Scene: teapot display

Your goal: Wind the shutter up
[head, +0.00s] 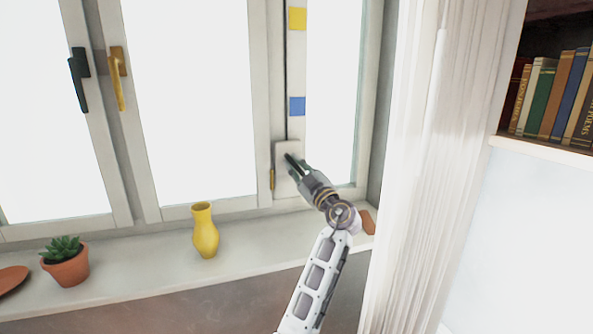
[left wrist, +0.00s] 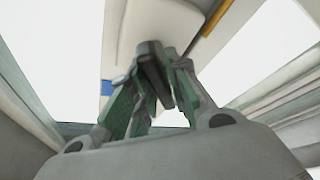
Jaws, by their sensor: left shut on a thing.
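A pale winder box (head: 284,148) is fixed low on the window post. A thin dark strap (head: 285,70) runs straight up the post from it. My left gripper (head: 291,164) is in front of the box, with its fingers shut on a small dark part there. In the left wrist view the green-padded fingers (left wrist: 150,95) close together by the pale box (left wrist: 165,20), and they hide most of the held part. I cannot make out the shutter against the bright panes. My right gripper is not in view.
A yellow vase (head: 204,232) and a potted succulent (head: 66,264) stand on the sill. A yellow square (head: 297,19) and a blue square (head: 297,106) mark the post. A white curtain (head: 415,170) hangs to the right, beside a bookshelf (head: 545,140).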

